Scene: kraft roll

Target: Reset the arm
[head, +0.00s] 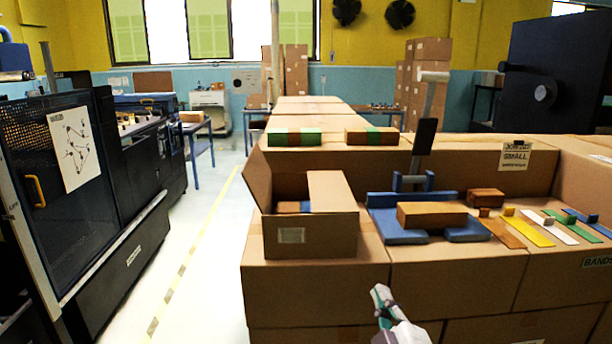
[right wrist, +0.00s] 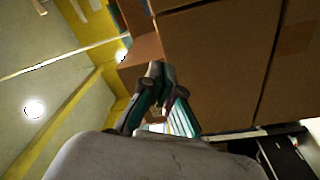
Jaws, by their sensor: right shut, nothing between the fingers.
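My right gripper (head: 381,300) is low in the head view, in front of the stacked cardboard boxes that form the bench. It is shut and empty. In the right wrist view its fingers (right wrist: 160,98) point toward the brown cardboard faces. I cannot tell exactly how far the fingers are from the cardboard. My left gripper is in neither view.
An open carton (head: 310,236) stands on the bench's left end. Beside it a wooden block (head: 432,215) sits on a blue fixture (head: 399,230). Coloured strips (head: 528,228) lie to the right. A dark machine (head: 80,190) stands left, across a clear aisle (head: 200,240).

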